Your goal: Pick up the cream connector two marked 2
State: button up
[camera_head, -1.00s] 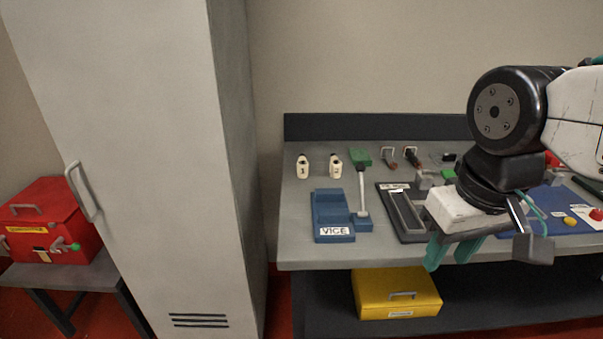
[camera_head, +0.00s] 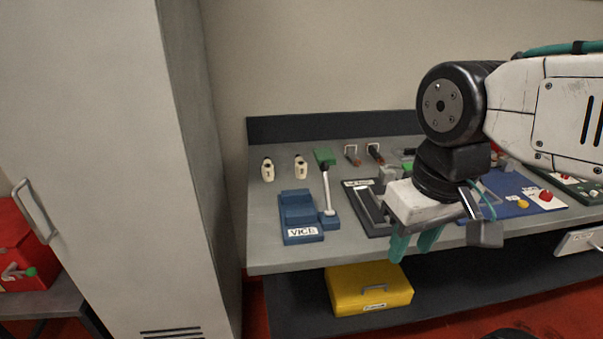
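Two small cream connectors stand side by side at the back left of the workbench: a left one (camera_head: 267,170) and a right one (camera_head: 300,168). Both have dark marks, too small to read, so I cannot tell which is marked 2. My gripper (camera_head: 413,245) hangs over the bench's front edge, well to the right of and nearer than both connectors. Its two teal fingers point down with a gap between them, and nothing shows in it.
A blue vice (camera_head: 299,217) stands in front of the connectors. A tall grey cabinet (camera_head: 125,170) stands left of the bench (camera_head: 262,250). A yellow box (camera_head: 369,290) sits below.

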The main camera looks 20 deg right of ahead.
aim_at(300, 165)
jog(key=z, duration=0.5)
jog(key=i, duration=0.9)
jog(key=u, duration=0.15)
